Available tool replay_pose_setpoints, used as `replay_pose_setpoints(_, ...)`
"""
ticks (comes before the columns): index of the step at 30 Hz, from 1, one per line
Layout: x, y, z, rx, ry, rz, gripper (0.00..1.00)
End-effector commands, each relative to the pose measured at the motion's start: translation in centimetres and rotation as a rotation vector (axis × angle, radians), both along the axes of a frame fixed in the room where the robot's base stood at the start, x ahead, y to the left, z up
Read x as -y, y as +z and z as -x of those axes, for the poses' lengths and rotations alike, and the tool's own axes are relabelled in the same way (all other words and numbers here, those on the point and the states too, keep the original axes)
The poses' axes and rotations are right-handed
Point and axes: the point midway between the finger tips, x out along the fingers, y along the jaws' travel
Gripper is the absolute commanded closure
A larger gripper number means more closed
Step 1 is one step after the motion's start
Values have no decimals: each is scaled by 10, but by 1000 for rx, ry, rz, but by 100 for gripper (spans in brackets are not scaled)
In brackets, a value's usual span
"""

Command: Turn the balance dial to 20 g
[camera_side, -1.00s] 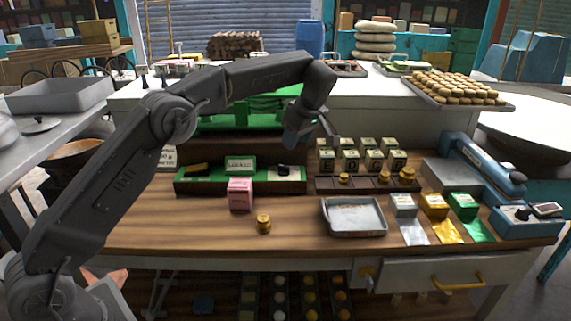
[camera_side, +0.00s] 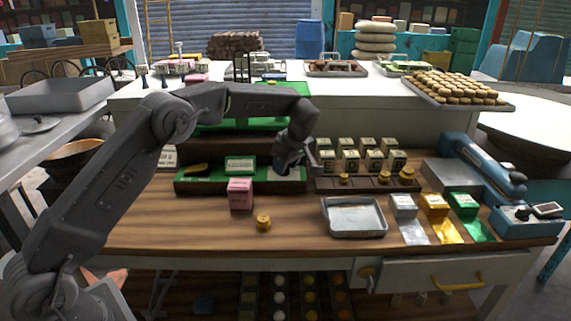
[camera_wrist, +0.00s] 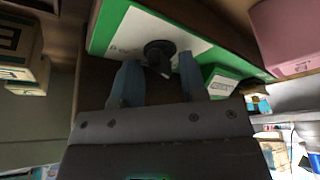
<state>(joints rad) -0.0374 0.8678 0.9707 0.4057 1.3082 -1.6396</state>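The balance is a long green box (camera_side: 212,187) with a white display (camera_side: 240,164), standing at the back of the wooden bench. In the wrist view the balance dial is a black knob (camera_wrist: 158,50) on a white plate, with markings too small to read. My gripper (camera_side: 288,168) is over the right end of the balance and hides the dial in the side view. In the wrist view my gripper (camera_wrist: 158,66) is open, its two blue fingers apart, with the knob between and just beyond the fingertips. The display (camera_wrist: 222,87) also shows there, its reading illegible.
A pink box (camera_side: 239,194) stands just in front of the balance. Brass weights (camera_side: 383,177) sit in a dark rack to the right, and one brass weight (camera_side: 263,222) stands on the bench. A metal tray (camera_side: 354,231) lies front right. The bench front left is clear.

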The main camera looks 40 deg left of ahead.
Motion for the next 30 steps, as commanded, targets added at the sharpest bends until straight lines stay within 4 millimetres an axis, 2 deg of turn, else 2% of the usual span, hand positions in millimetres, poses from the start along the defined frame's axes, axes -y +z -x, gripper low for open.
replay_pose_setpoints(1,0,0,0,0,0,0,66)
replay_pose_setpoints(12,1,0,0,2,-2,0,100)
replay_pose_setpoints(23,1,1,-1,6,-30,1,100)
replay_pose_setpoints(30,1,1,0,5,-148,-1,100)
